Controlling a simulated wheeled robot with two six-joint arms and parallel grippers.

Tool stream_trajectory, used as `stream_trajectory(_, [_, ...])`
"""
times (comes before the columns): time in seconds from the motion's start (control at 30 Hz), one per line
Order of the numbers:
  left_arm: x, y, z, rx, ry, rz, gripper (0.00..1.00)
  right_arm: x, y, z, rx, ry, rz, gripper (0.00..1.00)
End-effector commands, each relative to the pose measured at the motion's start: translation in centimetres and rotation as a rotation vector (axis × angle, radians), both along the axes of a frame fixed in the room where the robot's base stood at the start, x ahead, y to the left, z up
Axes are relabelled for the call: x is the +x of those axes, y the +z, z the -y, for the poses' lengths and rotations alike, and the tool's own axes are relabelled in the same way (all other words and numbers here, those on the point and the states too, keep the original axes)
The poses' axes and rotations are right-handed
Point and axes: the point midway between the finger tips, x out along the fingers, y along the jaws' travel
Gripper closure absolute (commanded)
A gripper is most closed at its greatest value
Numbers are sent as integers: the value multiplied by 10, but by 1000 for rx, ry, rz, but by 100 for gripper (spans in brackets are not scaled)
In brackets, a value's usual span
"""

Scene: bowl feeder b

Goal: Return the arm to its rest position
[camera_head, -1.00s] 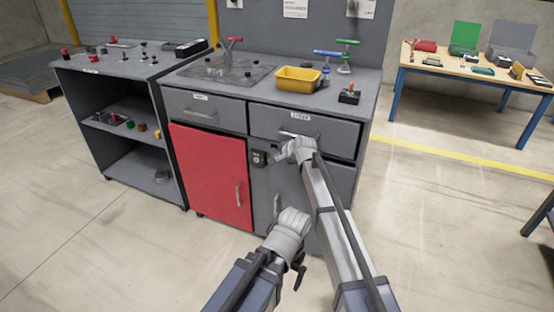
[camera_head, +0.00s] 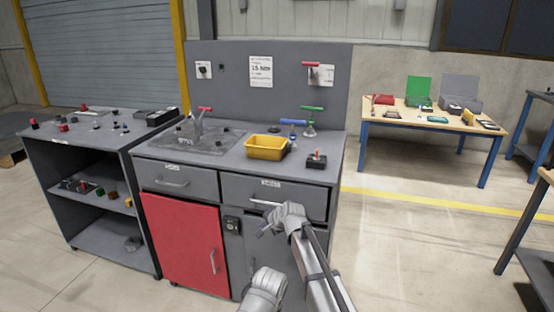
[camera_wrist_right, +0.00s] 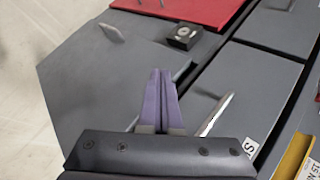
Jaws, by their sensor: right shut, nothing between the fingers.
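My right arm reaches forward to the front of the grey workbench. My right gripper (camera_head: 262,231) is just below the handle (camera_head: 266,204) of the upper right drawer (camera_head: 300,195). In the right wrist view its two purple fingers (camera_wrist_right: 158,82) are shut together with nothing between them. The drawer handle (camera_wrist_right: 216,114) stands to the right of the fingers there, apart from them. A rounded grey part of my left arm (camera_head: 263,291) shows at the bottom edge; the left fingers are not visible.
The bench has a red door (camera_head: 183,243) and a black lock box (camera_head: 232,225). On top are a yellow bin (camera_head: 266,153), a sink (camera_head: 197,138) and a red-topped switch (camera_head: 316,160). A shelf unit (camera_head: 85,160) stands left. Open floor lies right, before a blue-legged table (camera_head: 420,122).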

Motion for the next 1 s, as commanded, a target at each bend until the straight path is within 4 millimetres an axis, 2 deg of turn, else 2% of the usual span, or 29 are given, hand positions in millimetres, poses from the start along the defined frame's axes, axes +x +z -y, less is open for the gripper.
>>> stream_trajectory(0.03, [0,0,0,0,0,0,0,-21,-6,21,-55,30,-4,100])
stream_trajectory(0.17, [0,0,0,0,0,0,0,-83,-26,83,-255,170,-35,100])
stream_trajectory(0.3, [0,0,0,0,0,0,0,-156,-44,147,-457,348,-99,100])
stream_trajectory(0.5, [0,0,0,0,0,0,0,-237,-57,210,-630,554,-197,100])
stream_trajectory(0.77, [0,3,0,0,0,0,0,-323,-61,261,-743,764,-317,100])
stream_trajectory(0.8, [0,21,0,0,0,0,0,-316,-42,252,-746,779,-311,100])
stream_trajectory(1.0, [0,62,0,0,0,0,0,-324,-1,227,-768,846,-315,100])
